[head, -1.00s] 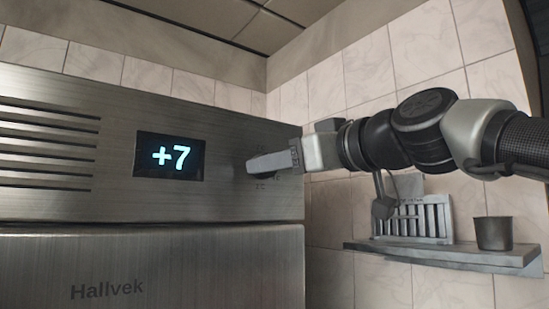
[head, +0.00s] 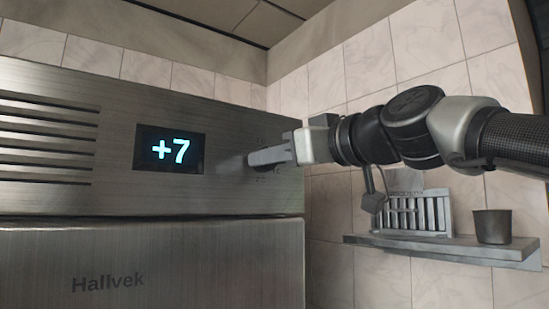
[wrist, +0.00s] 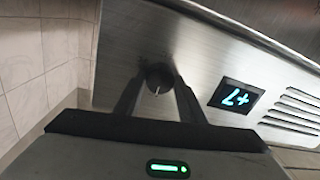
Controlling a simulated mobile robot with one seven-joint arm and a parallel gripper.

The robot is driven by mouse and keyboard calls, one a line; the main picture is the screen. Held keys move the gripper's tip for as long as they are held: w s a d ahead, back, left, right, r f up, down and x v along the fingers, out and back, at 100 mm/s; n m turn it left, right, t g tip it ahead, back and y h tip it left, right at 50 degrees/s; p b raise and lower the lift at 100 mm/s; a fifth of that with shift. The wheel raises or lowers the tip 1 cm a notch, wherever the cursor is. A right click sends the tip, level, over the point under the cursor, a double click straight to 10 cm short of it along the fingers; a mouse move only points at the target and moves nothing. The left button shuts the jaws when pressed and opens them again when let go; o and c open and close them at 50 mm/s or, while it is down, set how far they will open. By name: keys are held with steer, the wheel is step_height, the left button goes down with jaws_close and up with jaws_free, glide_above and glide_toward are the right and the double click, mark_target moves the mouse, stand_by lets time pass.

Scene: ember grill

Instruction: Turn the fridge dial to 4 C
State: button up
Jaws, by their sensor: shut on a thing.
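The fridge (head: 70,240) is brushed steel with a dark display (head: 170,149) reading +7 in pale blue. The display also shows, tilted and upside down, in the wrist view (wrist: 237,96). The dial (wrist: 158,77) is a dark round knob with a pale pointer line, to the right of the display in the head view, where my gripper hides it. My gripper (head: 254,158) is at the dial. In the wrist view its two fingers (wrist: 158,84) stand on either side of the knob, shut on it. The scale marks around the dial are too small to read.
Vent slots (head: 45,140) lie left of the display. A wall shelf (head: 440,248) at the right holds a dark cup (head: 492,226) and a slotted metal rack (head: 418,216). Tiled walls stand behind and beside the fridge.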

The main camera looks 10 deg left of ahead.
steer(key=shift+f, duration=0.1)
steer(key=shift+s+a+m+t+h, duration=0.15)
steer(key=shift+m+t, duration=0.25)
steer(key=shift+m, duration=5.75)
steer(key=shift+w+d+m+t+h, duration=0.15)
steer(key=shift+m+t, duration=0.25)
steer(key=shift+m, duration=5.75)
steer(key=shift+s+a+f, duration=0.1)
steer(key=shift+s, duration=0.05)
steer(key=o, duration=1)
steer(key=shift+o, duration=0.2)
